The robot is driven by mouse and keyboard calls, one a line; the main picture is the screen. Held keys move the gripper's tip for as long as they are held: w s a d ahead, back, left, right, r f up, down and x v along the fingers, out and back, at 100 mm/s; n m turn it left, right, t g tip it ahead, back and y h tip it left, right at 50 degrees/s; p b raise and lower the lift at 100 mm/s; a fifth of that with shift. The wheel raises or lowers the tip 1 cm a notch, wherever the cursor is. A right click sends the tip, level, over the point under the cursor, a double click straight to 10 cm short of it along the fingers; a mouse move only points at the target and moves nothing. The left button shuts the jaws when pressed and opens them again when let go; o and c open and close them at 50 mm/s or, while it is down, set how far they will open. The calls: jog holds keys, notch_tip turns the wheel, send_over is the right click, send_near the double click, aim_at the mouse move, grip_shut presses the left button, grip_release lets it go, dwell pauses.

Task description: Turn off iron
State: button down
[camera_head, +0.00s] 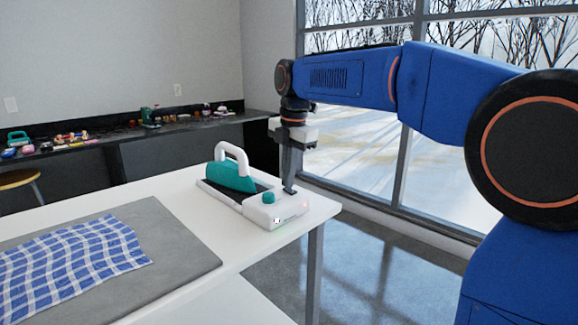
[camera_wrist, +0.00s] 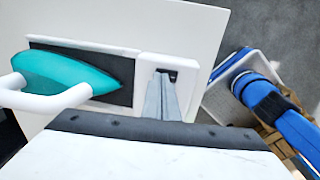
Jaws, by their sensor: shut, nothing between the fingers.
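A teal iron (camera_head: 232,174) with a white handle rests on the dark plate of its white base station (camera_head: 258,211) at the right end of the white table. I cannot tell the switch's position.
A blue checked cloth (camera_head: 70,258) lies on a grey mat (camera_head: 165,235) on the white table (camera_head: 190,187). A dark counter (camera_head: 185,122) with several small items runs along the back wall, with a stool (camera_head: 18,179) at left. Windows stand at right.

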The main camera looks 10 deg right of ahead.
aim_at(292, 192)
jog(key=shift+f, duration=0.2)
jog(key=shift+w+a+f, duration=0.25)
jog(key=shift+f, duration=0.4)
jog(key=shift+s+d, duration=0.15)
jog(key=shift+s, duration=0.05)
jog(key=shift+s+d, duration=0.2)
jog(key=shift+s, duration=0.15)
dwell(0.4)
jog(key=shift+r, duration=0.45)
notch_tip(292, 192, up, 14)
jog(key=shift+s+d, duration=0.35)
jog(key=shift+s, duration=0.1)
